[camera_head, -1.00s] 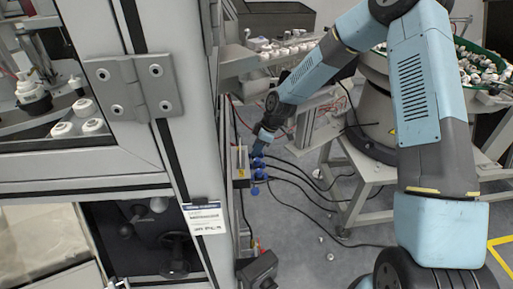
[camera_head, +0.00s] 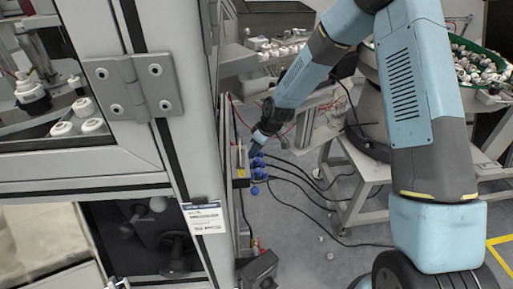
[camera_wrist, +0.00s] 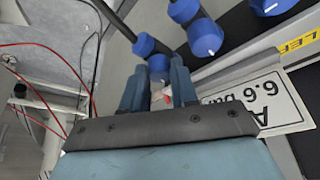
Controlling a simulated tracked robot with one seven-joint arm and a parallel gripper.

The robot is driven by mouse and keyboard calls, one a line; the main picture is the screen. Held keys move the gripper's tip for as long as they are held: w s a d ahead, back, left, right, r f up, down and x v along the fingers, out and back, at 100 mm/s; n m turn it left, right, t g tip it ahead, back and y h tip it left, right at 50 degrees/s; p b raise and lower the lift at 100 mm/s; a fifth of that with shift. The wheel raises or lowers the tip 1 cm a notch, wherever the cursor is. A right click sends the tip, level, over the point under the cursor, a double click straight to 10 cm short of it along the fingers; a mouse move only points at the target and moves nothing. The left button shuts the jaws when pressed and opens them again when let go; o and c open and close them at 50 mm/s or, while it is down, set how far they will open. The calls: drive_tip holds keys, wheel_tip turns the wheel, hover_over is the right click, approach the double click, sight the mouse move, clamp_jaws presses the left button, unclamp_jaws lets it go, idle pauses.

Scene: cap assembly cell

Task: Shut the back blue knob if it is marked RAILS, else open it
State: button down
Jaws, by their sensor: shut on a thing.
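My gripper (camera_wrist: 157,82) points at a row of blue knobs on a valve panel. Its two fingers close on a blue knob (camera_wrist: 158,64) at the end of the row nearest me in the wrist view; a small red and white bit shows between the fingers. In the head view my gripper (camera_head: 254,147) is at the far, back end of the row. Other blue knobs (camera_wrist: 205,38) lie further up and right. A yellow label (camera_wrist: 300,42) shows letters like "LEF", cut off by the frame. I cannot read RAILS anywhere, nor tell the held knob's marking.
A white plate (camera_wrist: 262,102) reading about 6.6 bar is right of the fingers. Black hoses (camera_head: 300,180) run from the panel over the floor. A cabinet frame (camera_head: 185,150) stands close left of the panel. A red wire (camera_wrist: 70,62) hangs at left in the wrist view.

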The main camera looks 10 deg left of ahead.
drive_tip(key=shift+m, duration=0.5)
drive_tip(key=c, duration=1)
unclamp_jaws()
drive_tip(key=shift+o, duration=0.7)
drive_tip(key=shift+s+a, duration=0.1)
drive_tip(key=shift+n, duration=0.3)
